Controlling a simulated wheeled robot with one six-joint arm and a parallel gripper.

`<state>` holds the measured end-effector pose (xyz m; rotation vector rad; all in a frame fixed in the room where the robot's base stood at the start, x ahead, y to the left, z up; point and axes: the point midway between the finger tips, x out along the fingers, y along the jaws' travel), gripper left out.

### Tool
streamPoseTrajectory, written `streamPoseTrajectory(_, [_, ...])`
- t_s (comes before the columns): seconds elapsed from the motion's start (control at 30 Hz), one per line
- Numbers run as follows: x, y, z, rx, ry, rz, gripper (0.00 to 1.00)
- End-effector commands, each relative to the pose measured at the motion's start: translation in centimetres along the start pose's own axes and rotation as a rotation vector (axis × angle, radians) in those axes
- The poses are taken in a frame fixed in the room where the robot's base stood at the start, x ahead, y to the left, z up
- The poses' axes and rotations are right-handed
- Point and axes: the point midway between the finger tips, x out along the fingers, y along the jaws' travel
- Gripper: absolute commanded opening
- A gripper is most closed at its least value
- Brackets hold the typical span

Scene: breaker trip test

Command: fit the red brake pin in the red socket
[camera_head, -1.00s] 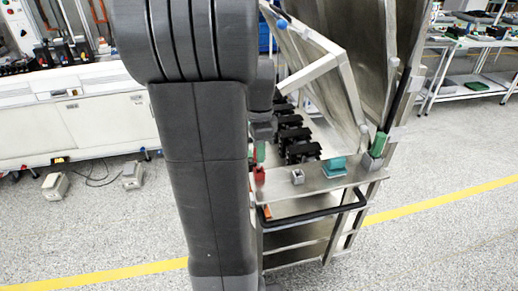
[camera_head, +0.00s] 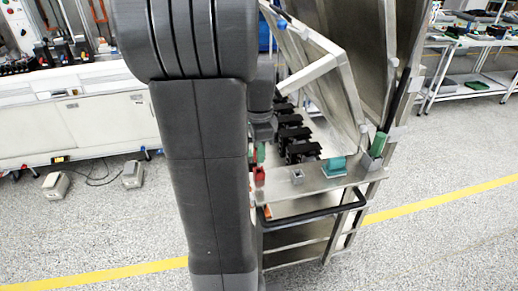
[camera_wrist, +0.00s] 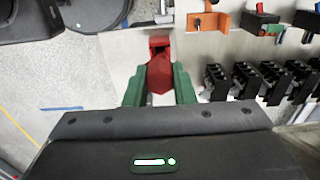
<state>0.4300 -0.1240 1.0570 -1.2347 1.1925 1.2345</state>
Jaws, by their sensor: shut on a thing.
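The red brake pin (camera_wrist: 160,76) is between the green fingers of my gripper (camera_wrist: 159,88), which is shut on it, in the wrist view. Just beyond the pin's far end is a red block (camera_wrist: 159,43), which looks like the red socket, on the pale metal top. The pin and this block overlap in the view, and I cannot tell whether they touch. In the head view, a green finger of my gripper (camera_head: 260,153) shows beside my arm, above a red part (camera_head: 259,176) at the cart's front left. My arm hides the rest of the gripper there.
The metal cart (camera_head: 318,184) carries several black breakers (camera_head: 300,150), a small grey block (camera_head: 297,176) and a teal block (camera_head: 334,167). A slanted metal panel (camera_head: 335,85) stands over it. In the wrist view, an orange holder (camera_wrist: 208,22) and black breakers (camera_wrist: 218,82) lie to the right.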

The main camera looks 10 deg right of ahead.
Motion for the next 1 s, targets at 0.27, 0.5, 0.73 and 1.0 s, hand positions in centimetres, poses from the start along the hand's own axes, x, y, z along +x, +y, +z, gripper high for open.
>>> streamPoseTrajectory(0.27, [-0.08, 0.01, 0.00, 0.000, 0.000, 0.001, 0.01])
streamPoseTrajectory(0.5, [0.00, 0.01, 0.00, 0.000, 0.000, 0.000, 0.01])
streamPoseTrajectory(0.73, [0.21, 0.01, 0.00, 0.000, 0.000, 0.001, 0.01])
streamPoseTrajectory(1.0, [0.90, 0.02, 0.00, 0.000, 0.000, 0.001, 0.01])
